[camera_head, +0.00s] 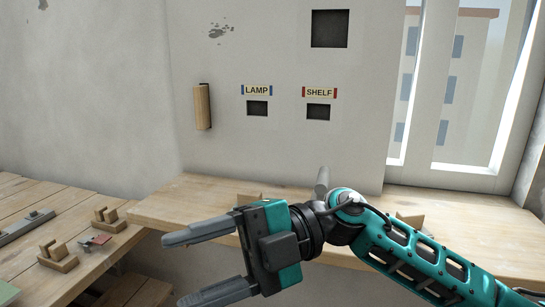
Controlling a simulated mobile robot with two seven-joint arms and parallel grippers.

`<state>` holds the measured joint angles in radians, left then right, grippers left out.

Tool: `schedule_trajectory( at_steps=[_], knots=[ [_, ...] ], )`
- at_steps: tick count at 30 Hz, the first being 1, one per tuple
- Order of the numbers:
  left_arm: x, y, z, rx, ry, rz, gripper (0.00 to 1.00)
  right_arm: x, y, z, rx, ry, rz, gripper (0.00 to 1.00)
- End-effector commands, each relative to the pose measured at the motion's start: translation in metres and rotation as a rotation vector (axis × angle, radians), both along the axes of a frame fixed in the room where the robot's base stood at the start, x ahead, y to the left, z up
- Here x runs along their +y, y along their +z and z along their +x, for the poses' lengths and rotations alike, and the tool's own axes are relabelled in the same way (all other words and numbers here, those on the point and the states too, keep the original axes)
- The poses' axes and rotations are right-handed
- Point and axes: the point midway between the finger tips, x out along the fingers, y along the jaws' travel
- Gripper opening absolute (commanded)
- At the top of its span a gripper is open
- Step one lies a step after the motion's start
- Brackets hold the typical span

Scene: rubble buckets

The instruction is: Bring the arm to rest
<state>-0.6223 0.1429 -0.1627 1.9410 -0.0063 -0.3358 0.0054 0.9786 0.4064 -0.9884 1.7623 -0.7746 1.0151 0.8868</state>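My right arm, teal and black, reaches in from the lower right, above the front of the wooden bench (165,205). Its gripper (178,270) points left. The two grey fingers are spread wide apart, with nothing between them. The lower finger is near the bottom edge of the picture. The arm and gripper hide part of the bench. My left gripper is not in view; a small teal piece shows at the lower left corner.
The wall behind has openings labelled LAMP (257,108) and SHELF (318,112), a larger dark opening (330,29) and a wooden roller (203,106). Wooden holders (58,257) and a grey metal bar (24,226) lie on the left table. A window (447,90) is at right.

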Motion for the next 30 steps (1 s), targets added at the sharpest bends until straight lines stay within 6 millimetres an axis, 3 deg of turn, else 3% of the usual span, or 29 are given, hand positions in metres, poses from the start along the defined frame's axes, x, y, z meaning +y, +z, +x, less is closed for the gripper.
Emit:
schedule_trajectory(
  at_steps=[4, 8, 11, 14, 18, 22, 26, 30],
  knots=[
    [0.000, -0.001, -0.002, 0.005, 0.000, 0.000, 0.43, 0.000, 0.006, 0.018, 0.194, -0.164, 0.256, 0.62],
    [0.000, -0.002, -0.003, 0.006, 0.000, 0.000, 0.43, -0.013, -0.001, 0.048, 0.362, -0.363, 0.426, 0.62],
    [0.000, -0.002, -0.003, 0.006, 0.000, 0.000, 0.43, -0.032, -0.020, 0.073, 0.496, -0.541, 0.519, 0.62],
    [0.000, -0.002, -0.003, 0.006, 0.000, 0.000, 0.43, -0.056, -0.051, 0.095, 0.629, -0.735, 0.575, 0.62],
    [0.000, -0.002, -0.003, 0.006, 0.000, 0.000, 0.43, -0.097, -0.116, 0.115, 0.820, -1.026, 0.584, 0.62],
    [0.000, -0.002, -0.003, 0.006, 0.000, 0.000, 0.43, -0.139, -0.192, 0.112, 0.992, -1.298, 0.520, 0.62],
    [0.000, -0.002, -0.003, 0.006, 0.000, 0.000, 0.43, -0.182, -0.274, 0.083, 1.162, -1.556, 0.384, 0.62],
    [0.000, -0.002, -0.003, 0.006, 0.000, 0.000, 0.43, -0.220, -0.346, 0.034, 1.309, -1.763, 0.205, 0.62]
  ],
)
